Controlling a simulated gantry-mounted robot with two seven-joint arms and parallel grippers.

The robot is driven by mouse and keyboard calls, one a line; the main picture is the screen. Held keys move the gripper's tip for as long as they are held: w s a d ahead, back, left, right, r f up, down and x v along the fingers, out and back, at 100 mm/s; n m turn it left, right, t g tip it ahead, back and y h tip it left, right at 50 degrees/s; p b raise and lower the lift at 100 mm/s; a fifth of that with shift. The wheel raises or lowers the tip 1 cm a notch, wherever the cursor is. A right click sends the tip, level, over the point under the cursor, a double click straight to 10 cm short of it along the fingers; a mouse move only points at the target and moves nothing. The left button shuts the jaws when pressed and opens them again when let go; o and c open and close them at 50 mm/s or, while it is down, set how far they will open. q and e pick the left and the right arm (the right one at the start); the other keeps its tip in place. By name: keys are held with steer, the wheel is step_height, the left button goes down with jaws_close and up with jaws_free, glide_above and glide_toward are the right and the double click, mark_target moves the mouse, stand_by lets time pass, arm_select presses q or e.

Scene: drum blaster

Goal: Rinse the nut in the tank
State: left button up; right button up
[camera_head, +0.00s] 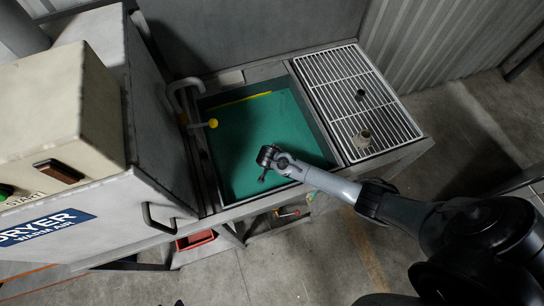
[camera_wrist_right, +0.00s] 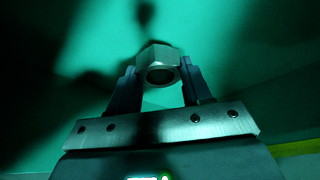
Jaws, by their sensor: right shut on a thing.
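The tank (camera_head: 206,172) is a sink-like basin with a green inside. My right gripper (camera_head: 264,176) reaches over its front part in the head view, pointing down. In the right wrist view my right gripper (camera_wrist_right: 157,84) is shut on a hexagonal metal nut (camera_wrist_right: 158,56), held between the two fingertips with its hole showing. Green tank surface lies behind the nut. I cannot tell how far the nut is from the tank floor, or whether liquid touches it. The nut is too small to make out in the head view. My left gripper is not in view.
A metal grate (camera_head: 338,98) right of the tank carries two small parts, one dark (camera_head: 360,95) and one brownish (camera_head: 362,138). A tap with a yellow end (camera_head: 213,123) stands at the tank's left edge. A dryer cabinet (camera_head: 130,205) with a handle stands left.

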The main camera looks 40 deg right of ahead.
steer(key=shift+f, duration=0.2)
steer(key=shift+f+b, duration=0.5)
steer(key=shift+f, duration=0.15)
steer(key=shift+f, duration=0.15)
stand_by(0.3)
steer(key=shift+r, duration=0.25)
steer(key=shift+s+r+p, duration=0.15)
steer(key=shift+r+p, duration=0.3)
steer(key=shift+p, duration=0.2)
steer(key=shift+r, duration=0.3)
steer(key=shift+p, duration=0.3)
